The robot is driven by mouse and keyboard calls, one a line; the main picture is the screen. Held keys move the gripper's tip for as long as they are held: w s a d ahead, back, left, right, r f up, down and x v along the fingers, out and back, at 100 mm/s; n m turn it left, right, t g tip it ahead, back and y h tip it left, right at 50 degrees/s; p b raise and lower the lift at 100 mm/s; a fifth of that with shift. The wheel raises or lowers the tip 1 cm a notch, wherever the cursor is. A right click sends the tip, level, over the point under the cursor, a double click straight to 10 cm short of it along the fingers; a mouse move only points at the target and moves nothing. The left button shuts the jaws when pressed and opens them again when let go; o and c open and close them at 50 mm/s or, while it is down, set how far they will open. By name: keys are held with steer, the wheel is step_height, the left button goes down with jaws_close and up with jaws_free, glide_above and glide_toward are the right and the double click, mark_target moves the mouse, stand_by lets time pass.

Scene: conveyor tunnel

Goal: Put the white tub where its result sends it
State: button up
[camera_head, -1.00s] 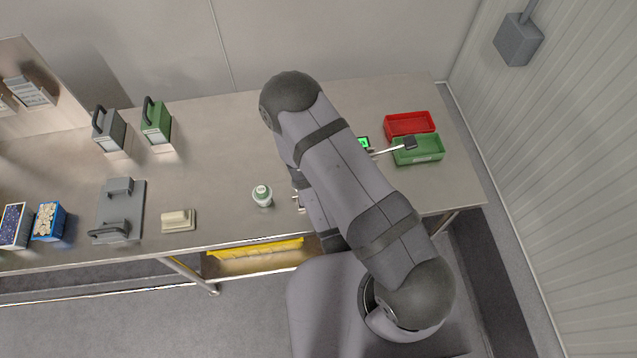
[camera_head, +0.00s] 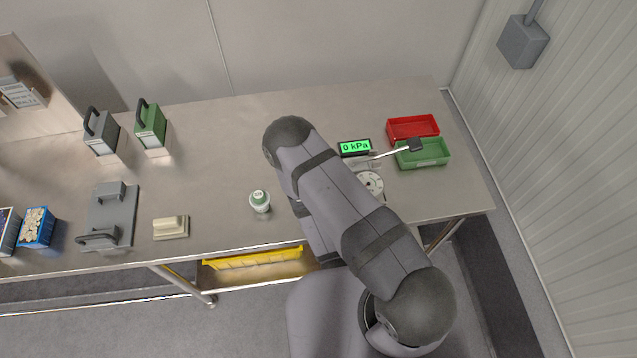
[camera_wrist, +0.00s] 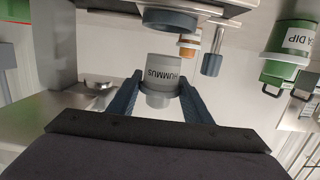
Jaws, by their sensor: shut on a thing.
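My gripper (camera_wrist: 163,95) is shut on a pale tub (camera_wrist: 162,72) marked HUMMUS, which looks grey-white in the wrist view. The tub's lettering is upside down there, and one dark finger is on each side of it. In the head view my arm hides the gripper and this tub. A display (camera_head: 355,147) on the bench is lit green and reads 0 kPa. A red tray (camera_head: 413,129) and a green tray (camera_head: 424,153) stand at the bench's right end.
A round pale plate (camera_head: 370,184) sits below the display. A dark-tipped lever (camera_head: 414,145) reaches over the green tray's edge. A green-lidded tub (camera_head: 260,202) stands left of my arm. A cream block (camera_head: 171,227) and a grey handled plate (camera_head: 112,216) lie further left.

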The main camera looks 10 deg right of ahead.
steer(key=shift+f+p, duration=0.35)
steer(key=shift+f, duration=1.65)
steer(key=shift+f, duration=0.2)
steer(key=o, duration=1.5)
steer(key=shift+s, duration=0.1)
steer(key=s+p, duration=0.1)
steer(key=s, duration=0.3)
steer(key=shift+s+a+p, duration=0.1)
steer(key=shift+a+p, duration=0.05)
steer(key=shift+p, duration=0.2)
steer(key=shift+s+r+b, duration=0.15)
steer(key=shift+s+b, duration=0.3)
steer(key=shift+s, duration=0.55)
steer(key=shift+s+r, duration=0.15)
steer(key=shift+s, duration=0.3)
